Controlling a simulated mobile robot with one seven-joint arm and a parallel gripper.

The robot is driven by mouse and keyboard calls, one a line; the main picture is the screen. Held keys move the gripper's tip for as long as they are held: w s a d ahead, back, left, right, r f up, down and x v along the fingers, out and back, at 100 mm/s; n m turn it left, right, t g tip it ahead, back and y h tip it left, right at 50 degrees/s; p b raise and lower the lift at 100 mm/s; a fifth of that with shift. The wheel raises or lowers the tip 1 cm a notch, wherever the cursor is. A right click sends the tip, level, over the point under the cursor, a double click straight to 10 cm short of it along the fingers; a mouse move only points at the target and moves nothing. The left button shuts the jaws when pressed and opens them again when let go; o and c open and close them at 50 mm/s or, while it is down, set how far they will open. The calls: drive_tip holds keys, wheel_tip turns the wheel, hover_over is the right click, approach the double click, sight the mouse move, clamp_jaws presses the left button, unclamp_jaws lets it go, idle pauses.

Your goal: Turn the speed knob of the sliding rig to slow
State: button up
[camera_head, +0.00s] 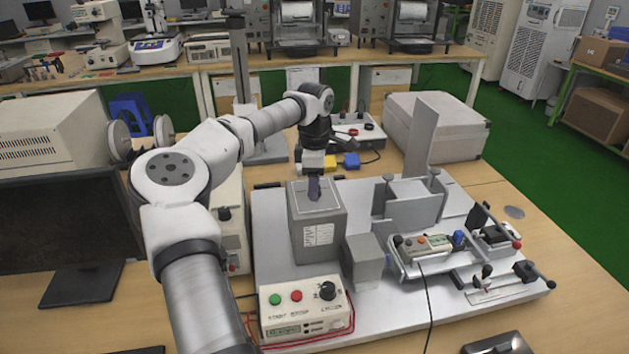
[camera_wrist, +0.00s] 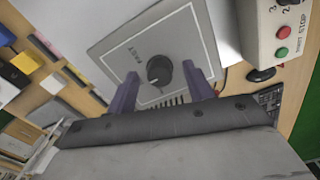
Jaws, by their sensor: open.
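The speed knob (camera_wrist: 158,69) is a round black knob on a light square plate (camera_wrist: 115,45) in the wrist view. The word FAST is printed on the plate to its left; I cannot read its pointer clearly. My gripper (camera_wrist: 160,72) is open, with one purple finger on each side of the knob and a gap on both sides. In the head view my gripper (camera_head: 314,188) points down at the top of a grey box (camera_head: 319,232) and hides the knob there. How far the fingertips reach down beside the knob is hard to tell.
A control box (camera_head: 300,310) with green and red buttons and another black knob stands in front of the grey box. The sliding rig's carriage (camera_head: 425,250) and clamps lie to the right. A monitor (camera_head: 60,225) is at the left.

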drive_tip(key=c, duration=1)
drive_tip(key=n, duration=0.6)
drive_tip(key=n+b, duration=0.1)
drive_tip(key=n, duration=0.5)
idle(0.4)
drive_tip(key=o, duration=1)
